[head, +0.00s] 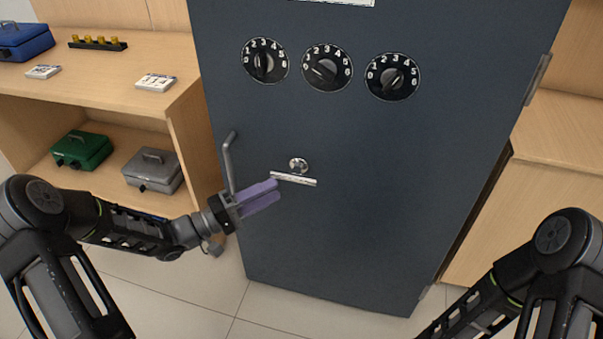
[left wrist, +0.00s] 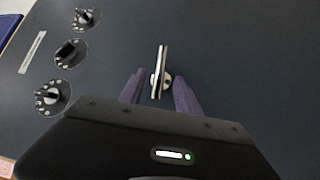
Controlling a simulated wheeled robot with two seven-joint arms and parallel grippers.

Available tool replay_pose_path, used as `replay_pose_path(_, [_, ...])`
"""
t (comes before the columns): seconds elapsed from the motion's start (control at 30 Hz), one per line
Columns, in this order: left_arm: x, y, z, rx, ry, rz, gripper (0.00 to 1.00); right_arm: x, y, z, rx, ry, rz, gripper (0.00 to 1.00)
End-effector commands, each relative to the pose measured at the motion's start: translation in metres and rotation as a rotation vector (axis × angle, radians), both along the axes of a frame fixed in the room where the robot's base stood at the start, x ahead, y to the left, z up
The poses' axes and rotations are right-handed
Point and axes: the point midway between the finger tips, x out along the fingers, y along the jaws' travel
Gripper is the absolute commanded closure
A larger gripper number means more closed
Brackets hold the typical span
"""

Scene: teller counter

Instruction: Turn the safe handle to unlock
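The dark grey safe door (head: 370,240) fills the middle of the head view. Its silver handle (head: 293,179) is a flat bar, nearly level, just below a round metal hub (head: 298,165). My left gripper (head: 278,191), with purple fingers, is just below and left of the handle in the head view. In the left wrist view, the fingers (left wrist: 158,88) are apart and the handle (left wrist: 159,72) lies ahead, lined up with the gap between them. I see no finger touching it. My right arm shows at the lower right, but its gripper is out of view.
Three numbered dials (head: 327,68) sit higher on the door. A grey vertical pull bar (head: 229,160) stands at its left edge, close to my left gripper. A wooden shelf (head: 110,91) at left holds cash boxes (head: 152,170). Tiled floor is below.

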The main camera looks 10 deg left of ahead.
Motion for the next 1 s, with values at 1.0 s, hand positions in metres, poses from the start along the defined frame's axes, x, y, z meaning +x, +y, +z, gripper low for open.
replay_pose_path(1.0, [0.048,-0.055,0.009,-0.021,0.025,-0.002,0.6,0.0,0.0,-0.009,0.0,0.0,-0.001,0.64])
